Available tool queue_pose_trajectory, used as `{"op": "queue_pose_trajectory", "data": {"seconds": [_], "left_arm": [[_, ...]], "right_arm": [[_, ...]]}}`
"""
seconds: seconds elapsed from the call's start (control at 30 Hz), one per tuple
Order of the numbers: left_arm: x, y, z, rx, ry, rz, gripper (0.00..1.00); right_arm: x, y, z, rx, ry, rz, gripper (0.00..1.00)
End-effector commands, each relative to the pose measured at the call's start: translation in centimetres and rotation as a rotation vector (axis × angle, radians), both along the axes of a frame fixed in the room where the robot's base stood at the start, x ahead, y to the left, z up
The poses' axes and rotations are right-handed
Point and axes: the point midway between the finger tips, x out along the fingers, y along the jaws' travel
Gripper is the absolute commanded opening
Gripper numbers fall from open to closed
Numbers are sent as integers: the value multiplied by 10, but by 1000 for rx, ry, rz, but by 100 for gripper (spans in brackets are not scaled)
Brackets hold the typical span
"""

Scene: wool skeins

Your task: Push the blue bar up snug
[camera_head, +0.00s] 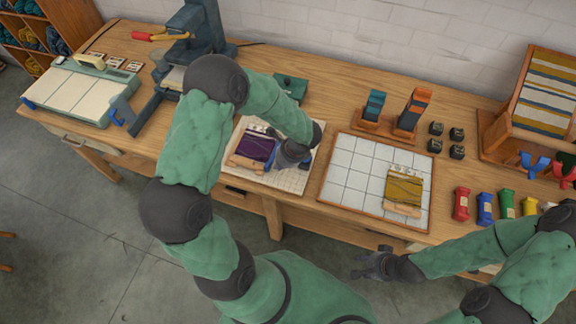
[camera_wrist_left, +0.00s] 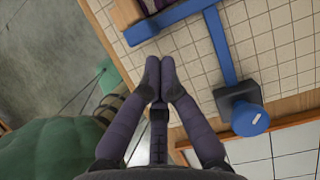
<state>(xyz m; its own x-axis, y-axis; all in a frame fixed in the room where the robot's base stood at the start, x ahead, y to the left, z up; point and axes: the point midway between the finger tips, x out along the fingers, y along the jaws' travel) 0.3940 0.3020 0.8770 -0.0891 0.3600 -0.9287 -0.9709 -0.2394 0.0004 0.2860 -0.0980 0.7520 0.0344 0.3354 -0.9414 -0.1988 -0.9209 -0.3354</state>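The blue bar (camera_wrist_left: 172,21) shows in the left wrist view, slanting over a cream gridded board (camera_wrist_left: 278,48). A blue stem runs from it to a dark block with a blue knob (camera_wrist_left: 250,120). A sliver of purple skein (camera_wrist_left: 124,12) touches or lies close to the bar's upper side. My left gripper (camera_wrist_left: 160,66) has its fingertips together, empty, just below the bar; contact cannot be told. In the head view the purple skein (camera_head: 251,146) lies on the board, and my left gripper (camera_head: 276,157) hides much of the bar. My right gripper (camera_head: 372,264) hangs in front of the table.
A white tiled tray (camera_head: 345,180) with a mustard skein (camera_head: 403,186) lies to the right. Red (camera_head: 461,203) and blue (camera_head: 485,208) packets stand beyond it. A press (camera_head: 190,50) and a pale cutting board (camera_head: 68,90) stand at the left.

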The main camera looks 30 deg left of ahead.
Motion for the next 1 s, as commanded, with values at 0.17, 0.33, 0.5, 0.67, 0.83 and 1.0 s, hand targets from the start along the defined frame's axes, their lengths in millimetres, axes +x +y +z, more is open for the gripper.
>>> {"op": "queue_pose_trajectory", "data": {"seconds": [0.17,0.33,0.5,0.67,0.83,1.0], "left_arm": [[-1,6,0,0,-1,1,0],[-1,6,0,0,-1,0,0],[-2,9,0,0,-2,1,0],[-5,21,0,1,-2,0,0],[-5,22,1,2,0,0,0],[-4,21,1,4,1,0,0]], "right_arm": [[0,0,0,0,0,0,40],[0,0,0,0,0,0,40],[0,0,-1,0,0,0,40],[0,0,-3,0,0,0,40],[0,0,-2,0,0,0,40],[0,0,-2,0,0,0,40]]}}
